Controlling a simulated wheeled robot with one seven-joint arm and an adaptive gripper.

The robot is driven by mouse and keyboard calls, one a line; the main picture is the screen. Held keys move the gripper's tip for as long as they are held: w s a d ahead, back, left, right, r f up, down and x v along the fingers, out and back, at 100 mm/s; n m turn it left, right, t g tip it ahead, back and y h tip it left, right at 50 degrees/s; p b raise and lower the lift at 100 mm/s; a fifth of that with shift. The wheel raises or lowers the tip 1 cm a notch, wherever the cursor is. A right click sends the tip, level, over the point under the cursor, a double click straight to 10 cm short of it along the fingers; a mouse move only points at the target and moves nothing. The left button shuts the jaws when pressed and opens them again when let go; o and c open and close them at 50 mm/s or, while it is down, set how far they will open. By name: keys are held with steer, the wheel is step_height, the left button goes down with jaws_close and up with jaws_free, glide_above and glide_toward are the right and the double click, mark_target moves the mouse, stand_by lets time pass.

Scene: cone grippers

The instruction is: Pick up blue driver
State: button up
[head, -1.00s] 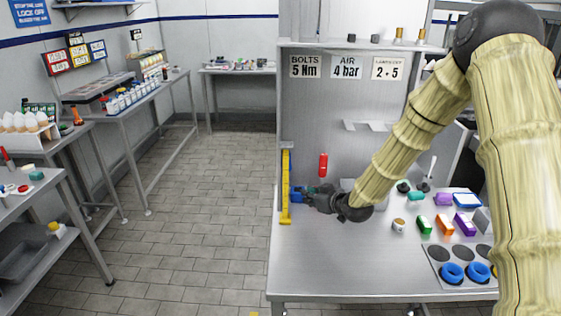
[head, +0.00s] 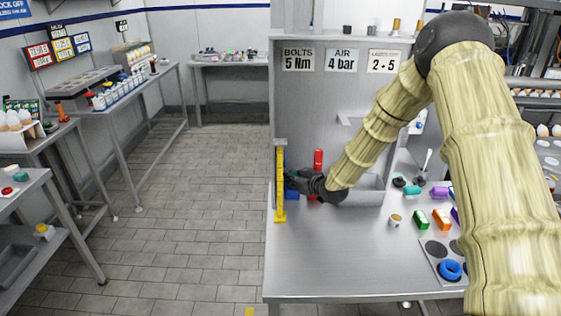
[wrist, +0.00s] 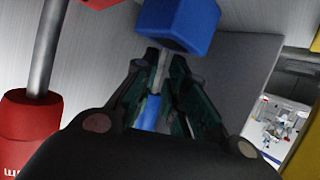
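The blue driver (wrist: 177,25) shows in the wrist view as a blue block just beyond my fingertips, with a thin grey shaft and more blue (wrist: 151,112) seen between my fingers. In the head view its blue part (head: 291,190) is at the back left of the workbench, left of my gripper (head: 309,181). In the wrist view my gripper (wrist: 163,68) has its fingers drawn close together around the shaft. My gripper and arm hide part of the driver in the head view.
A red driver (head: 318,160) stands close beside my gripper; its red part and metal shaft (wrist: 43,55) fill the wrist view's left. A yellow upright (head: 280,185) stands left of the blue driver. A grey bin (head: 363,192) is behind my wrist. The bench front (head: 325,270) is clear.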

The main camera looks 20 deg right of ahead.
steer(key=shift+w+a+r+p, duration=0.2)
steer(key=shift+a+r+p, duration=0.05)
steer(key=shift+r+p, duration=0.3)
steer(key=x, duration=0.2)
steer(key=p+x, duration=0.1)
steer(key=x, duration=0.1)
steer(key=shift+s+d+f, duration=0.1)
steer(key=shift+d+f, duration=0.05)
steer(key=shift+f, duration=0.15)
steer(key=shift+s+r, duration=0.2)
steer(key=shift+w+f, duration=0.15)
jaws_close()
steer(key=shift+b, duration=0.35)
